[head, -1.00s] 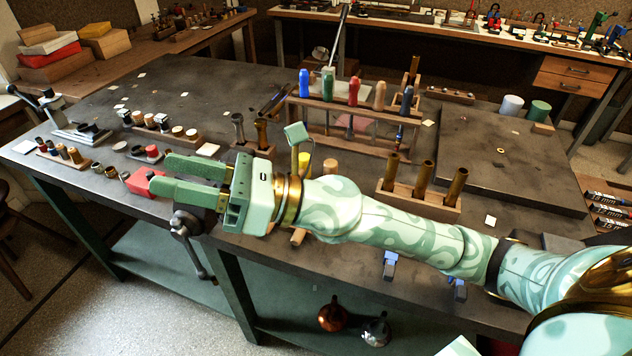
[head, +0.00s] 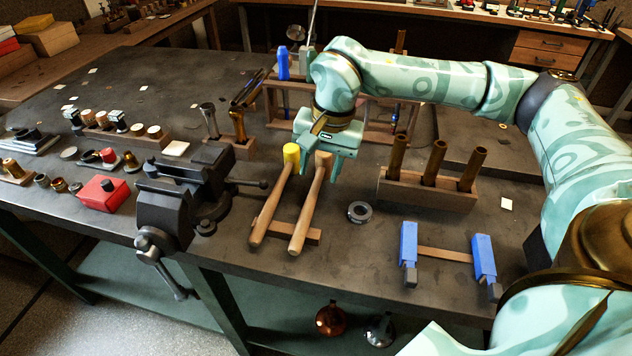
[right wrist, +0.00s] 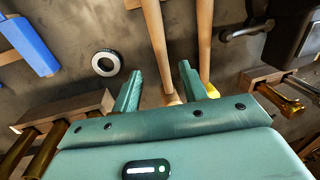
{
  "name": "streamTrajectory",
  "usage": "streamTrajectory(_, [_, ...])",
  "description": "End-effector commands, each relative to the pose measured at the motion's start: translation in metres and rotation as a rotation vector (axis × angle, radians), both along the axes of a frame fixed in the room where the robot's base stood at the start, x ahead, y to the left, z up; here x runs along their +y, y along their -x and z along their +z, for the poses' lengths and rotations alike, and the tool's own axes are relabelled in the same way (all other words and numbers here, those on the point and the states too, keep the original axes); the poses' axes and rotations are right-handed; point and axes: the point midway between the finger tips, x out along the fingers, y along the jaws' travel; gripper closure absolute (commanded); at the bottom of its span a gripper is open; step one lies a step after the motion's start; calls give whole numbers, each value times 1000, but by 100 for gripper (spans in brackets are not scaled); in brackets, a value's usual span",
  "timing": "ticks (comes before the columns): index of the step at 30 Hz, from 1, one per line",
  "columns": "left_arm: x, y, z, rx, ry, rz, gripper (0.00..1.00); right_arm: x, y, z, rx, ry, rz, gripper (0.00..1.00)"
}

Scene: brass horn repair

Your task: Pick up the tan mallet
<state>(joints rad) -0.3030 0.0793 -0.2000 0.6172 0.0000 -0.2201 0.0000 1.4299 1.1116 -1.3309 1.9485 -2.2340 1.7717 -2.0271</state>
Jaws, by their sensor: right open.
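The tan mallet (head: 308,207) lies with its wooden handle toward the bench's front edge and its tan head at the far end. The yellow-headed mallet (head: 273,205) lies beside it on the left. My right gripper (head: 320,168) is open over the tan mallet's head end, pointing down. In the right wrist view, the tan mallet (right wrist: 155,35) runs between the two open fingers (right wrist: 160,78), and one finger sits between it and the yellow-headed mallet (right wrist: 204,35). Contact cannot be told. My left gripper is not in view.
A wooden rest (head: 312,235) supports the handles. A black vise (head: 178,205) stands left. A metal ring (head: 360,212), a block with brass tubes (head: 425,192) and blue clamps (head: 408,245) lie right. A tool rack (head: 275,105) stands behind.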

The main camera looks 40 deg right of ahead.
Motion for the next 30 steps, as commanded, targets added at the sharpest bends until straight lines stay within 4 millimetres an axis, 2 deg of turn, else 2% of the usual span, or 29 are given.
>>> streamTrajectory(1, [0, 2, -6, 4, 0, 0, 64, 1, -1, -14, 5, -1, 2, 57])
streamTrajectory(3, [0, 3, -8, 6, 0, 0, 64, 3, -2, -24, 5, -1, 0, 57])
streamTrajectory(11, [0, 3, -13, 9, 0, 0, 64, 5, -5, -41, 1, -1, 0, 57])
streamTrajectory(18, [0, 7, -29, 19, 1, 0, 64, 8, -12, -81, 5, -2, 1, 57])
streamTrajectory(26, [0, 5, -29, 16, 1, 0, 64, 8, -13, -84, -1, -2, 0, 57])
streamTrajectory(29, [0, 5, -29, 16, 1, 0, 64, 8, -13, -84, -1, -2, 0, 82])
streamTrajectory(30, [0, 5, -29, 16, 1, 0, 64, 8, -13, -84, -1, -2, 0, 93])
